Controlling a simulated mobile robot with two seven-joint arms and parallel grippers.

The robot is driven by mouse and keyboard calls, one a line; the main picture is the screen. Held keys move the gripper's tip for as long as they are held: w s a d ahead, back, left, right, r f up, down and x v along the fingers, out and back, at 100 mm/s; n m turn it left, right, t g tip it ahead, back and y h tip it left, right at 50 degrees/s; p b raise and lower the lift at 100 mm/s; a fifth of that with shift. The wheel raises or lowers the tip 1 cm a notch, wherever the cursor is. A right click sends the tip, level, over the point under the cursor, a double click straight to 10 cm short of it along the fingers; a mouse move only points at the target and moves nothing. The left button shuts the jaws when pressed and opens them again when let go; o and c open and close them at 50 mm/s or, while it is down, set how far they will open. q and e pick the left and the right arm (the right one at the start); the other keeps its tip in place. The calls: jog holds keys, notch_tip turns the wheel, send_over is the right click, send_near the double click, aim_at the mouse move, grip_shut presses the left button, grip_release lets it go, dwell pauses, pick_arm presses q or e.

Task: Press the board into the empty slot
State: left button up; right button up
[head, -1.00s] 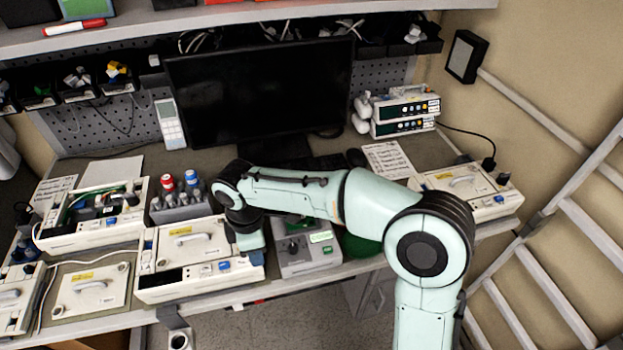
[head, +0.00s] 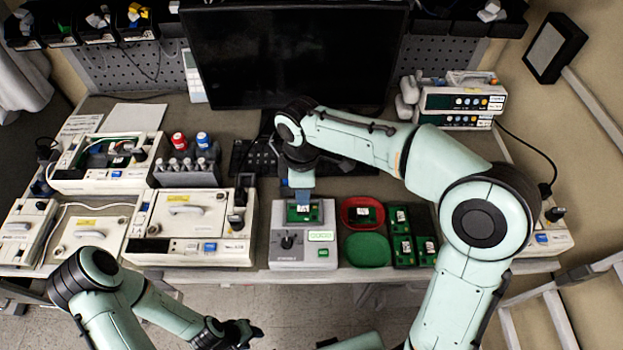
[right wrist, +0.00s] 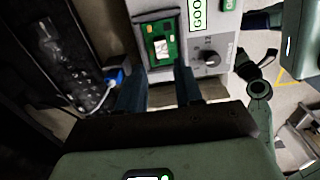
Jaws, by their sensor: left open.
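A green board (head: 303,213) with a white label lies in the recess of the grey tester (head: 290,250); it also shows in the right wrist view (right wrist: 160,42). The tester's green display (right wrist: 197,14) reads GOOD. My right gripper (head: 302,199) is just above the board's far edge. In the right wrist view its two fingers (right wrist: 161,70) are apart, with nothing seen between them. My left gripper (head: 245,333) is open and empty, low in front of the bench. An opened pump (head: 105,165) with green and wiring inside stands at left; its slot cannot be made out.
A red tray (head: 347,222) with a board and a green tray (head: 367,250) lie right of the tester. Several boards sit in a dark holder (head: 410,235). A closed pump (head: 190,215) stands left of the tester. A monitor (head: 290,55) blocks the back.

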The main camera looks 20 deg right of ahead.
aim_at(303, 209)
jog(key=shift+s+a+f, duration=0.1)
jog(key=shift+a+f, duration=0.05)
jog(key=shift+f, duration=0.35)
notch_tip(303, 209, down, 5)
jog(key=b, duration=0.3)
jog(key=shift+s, duration=0.1)
jog(key=shift+f+b, duration=0.45)
jog(key=shift+f, duration=0.3)
pick_arm(q)
jog(key=s+f, duration=0.4)
jog(key=f, duration=0.1)
jog(key=shift+a, duration=0.1)
pick_arm(e)
grip_shut()
jog(key=shift+r, duration=0.1)
pick_arm(q)
jog(key=shift+w+r, duration=0.1)
pick_arm(e)
jog(key=shift+r, duration=0.1)
